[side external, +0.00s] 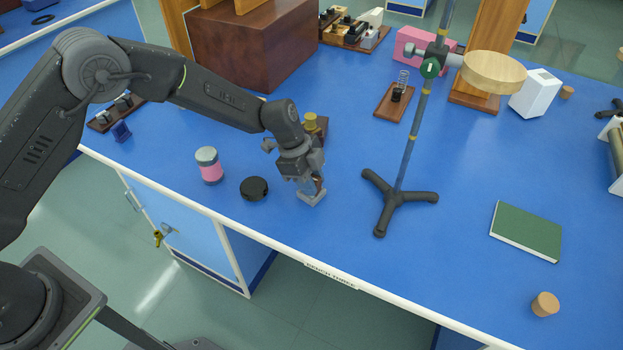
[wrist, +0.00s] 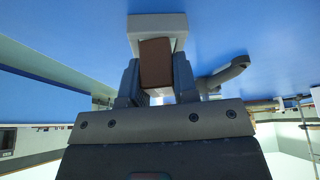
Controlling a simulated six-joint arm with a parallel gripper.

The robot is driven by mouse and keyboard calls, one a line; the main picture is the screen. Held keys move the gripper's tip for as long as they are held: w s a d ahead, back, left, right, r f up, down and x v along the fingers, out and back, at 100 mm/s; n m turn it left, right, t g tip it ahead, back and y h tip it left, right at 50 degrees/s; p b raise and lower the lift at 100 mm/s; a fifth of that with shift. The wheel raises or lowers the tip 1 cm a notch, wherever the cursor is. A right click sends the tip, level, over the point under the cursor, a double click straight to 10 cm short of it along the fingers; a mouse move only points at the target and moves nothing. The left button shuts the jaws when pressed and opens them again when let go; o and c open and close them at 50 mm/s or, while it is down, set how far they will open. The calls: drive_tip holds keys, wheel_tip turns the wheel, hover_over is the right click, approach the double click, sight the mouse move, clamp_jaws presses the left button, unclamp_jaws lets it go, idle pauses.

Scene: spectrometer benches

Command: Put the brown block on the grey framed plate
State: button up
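My gripper (side external: 311,186) points down near the front edge of the blue bench. In the wrist view its two fingers (wrist: 157,85) stand on either side of the brown block (wrist: 157,62) and appear to press its sides. The grey framed plate (wrist: 157,20) shows just beyond the block's end. In the side view the plate (side external: 312,199) lies on the bench directly under my fingertips. The block is mostly hidden there by the fingers. I cannot tell whether it touches the plate or hangs just above it.
A black round object (side external: 254,188) and a pink-and-grey cylinder (side external: 209,166) stand left of my gripper. A tripod stand (side external: 399,200) is close on the right. A brass-coloured object (side external: 311,122) is behind the wrist. A green book (side external: 526,231) and cork (side external: 545,304) lie farther right.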

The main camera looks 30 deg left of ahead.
drive_tip(key=o, duration=0.5)
drive_tip(key=v, duration=1.2)
drive_tip(key=shift+r, duration=0.2)
drive_tip(key=shift+a+r, duration=0.1)
drive_tip(key=s+a+r+n+t+y, duration=0.2)
drive_tip(key=s+a+r+n, duration=0.55)
drive_tip(key=s+r, duration=0.5)
drive_tip(key=shift+s+a+r+n+t+y, duration=0.5)
drive_tip(key=shift+s+a+n, duration=1.1)
drive_tip(key=shift+s, duration=1.25)
drive_tip(key=shift+s+a+r+n+t+y, duration=0.55)
drive_tip(key=shift+s+a+n, duration=1.05)
drive_tip(key=shift+s, duration=1.3)
drive_tip(key=shift+s+a+r+n+t+y, duration=0.15)
drive_tip(key=shift+s+a+r+n+t, duration=0.5)
drive_tip(key=shift+s+n, duration=1.8)
